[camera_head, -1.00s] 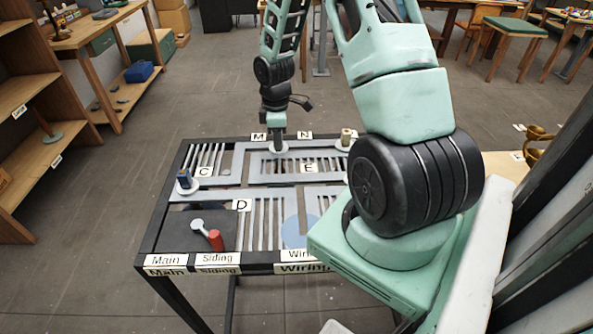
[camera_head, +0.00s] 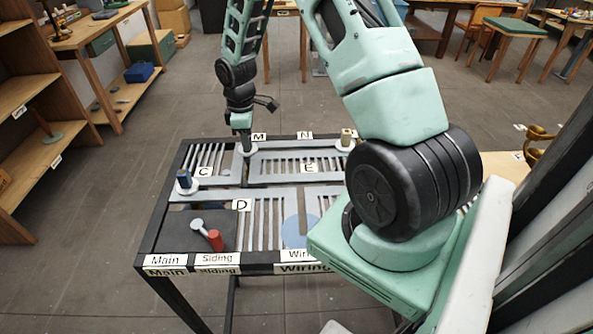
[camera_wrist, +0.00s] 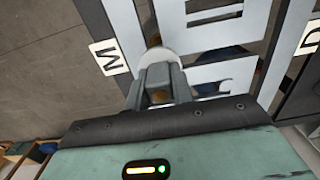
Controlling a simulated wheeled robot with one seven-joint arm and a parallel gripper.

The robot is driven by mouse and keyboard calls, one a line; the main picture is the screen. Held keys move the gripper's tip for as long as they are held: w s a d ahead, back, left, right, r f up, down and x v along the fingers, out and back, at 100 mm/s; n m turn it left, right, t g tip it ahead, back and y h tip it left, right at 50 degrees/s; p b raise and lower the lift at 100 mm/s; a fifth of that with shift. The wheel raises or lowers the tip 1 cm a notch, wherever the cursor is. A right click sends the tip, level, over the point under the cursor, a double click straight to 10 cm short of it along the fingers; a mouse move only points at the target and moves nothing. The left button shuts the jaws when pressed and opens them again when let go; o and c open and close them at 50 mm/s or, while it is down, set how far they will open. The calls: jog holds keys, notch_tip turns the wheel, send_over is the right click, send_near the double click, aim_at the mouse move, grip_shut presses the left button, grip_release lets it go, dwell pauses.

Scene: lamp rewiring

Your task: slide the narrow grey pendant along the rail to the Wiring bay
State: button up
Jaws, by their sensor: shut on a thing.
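My gripper (camera_head: 245,140) is over the back left of the slotted rail plate (camera_head: 218,194), near the label M. In the wrist view my gripper (camera_wrist: 158,92) is shut on the narrow grey pendant, whose pale round base (camera_wrist: 157,54) shows just beyond the fingertips. Its body is mostly hidden by the fingers. The base also shows in the head view (camera_head: 247,151), at the corner of the track by M. The Wiring bay is at the front, marked by a partly hidden label (camera_head: 296,255) and a blue disc (camera_head: 294,231).
A blue pendant (camera_head: 184,178) stands at the left, near label C. A tan pendant (camera_head: 346,136) stands at the back right, near N. A red and white piece (camera_head: 214,240) lies on the dark front-left panel. My arm hides the table's right part.

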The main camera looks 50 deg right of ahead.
jog(key=shift+a, duration=0.1)
jog(key=s+a+b, duration=0.2)
jog(key=s+a, duration=0.7)
jog(key=a, duration=0.1)
jog(key=shift+a, duration=0.3)
dwell(0.6)
jog(key=shift+s+d, duration=0.1)
jog(key=shift+s, duration=0.1)
jog(key=shift+s+d+p, duration=0.35)
jog(key=shift+s+d, duration=1.4)
jog(key=shift+s, duration=0.3)
jog(key=shift+s+d+p, duration=0.35)
jog(key=shift+s+d, duration=1.4)
jog(key=shift+s, duration=0.3)
jog(key=s+d+p, duration=0.1)
jog(key=s+p, duration=0.1)
jog(key=p, duration=0.4)
jog(key=shift+d+r, duration=0.1)
jog(key=shift+d, duration=0.2)
jog(key=shift+s+d+p, duration=0.2)
jog(key=shift+p, duration=0.5)
